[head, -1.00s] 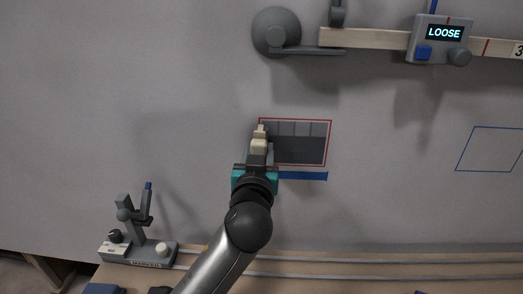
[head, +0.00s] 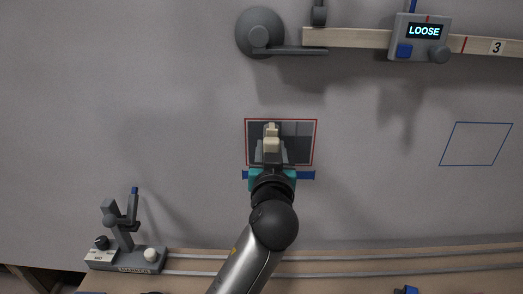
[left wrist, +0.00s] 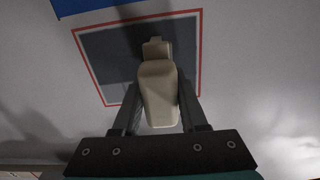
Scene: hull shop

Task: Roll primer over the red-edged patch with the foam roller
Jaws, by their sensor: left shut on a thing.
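The red-edged patch (head: 301,152) is on the grey hull wall, with dark grey covering most of its inside and a few lighter grey blocks near its top right. My left gripper (head: 271,152) is in front of the patch's middle, shut on the beige handle of the foam roller (head: 271,143). In the left wrist view the beige handle (left wrist: 158,92) sits between the two fingers, pointing at the patch (left wrist: 104,50). The roller's foam is hidden behind the handle, so I cannot tell whether it touches the wall. My right gripper is out of view.
A blue strip (head: 306,175) runs under the patch. A blue outline (head: 477,144) is at right. A wooden batten (head: 350,38) with a box reading LOOSE (head: 421,37) crosses above. A marker stand (head: 126,258) is on the rail bench (head: 330,270) below.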

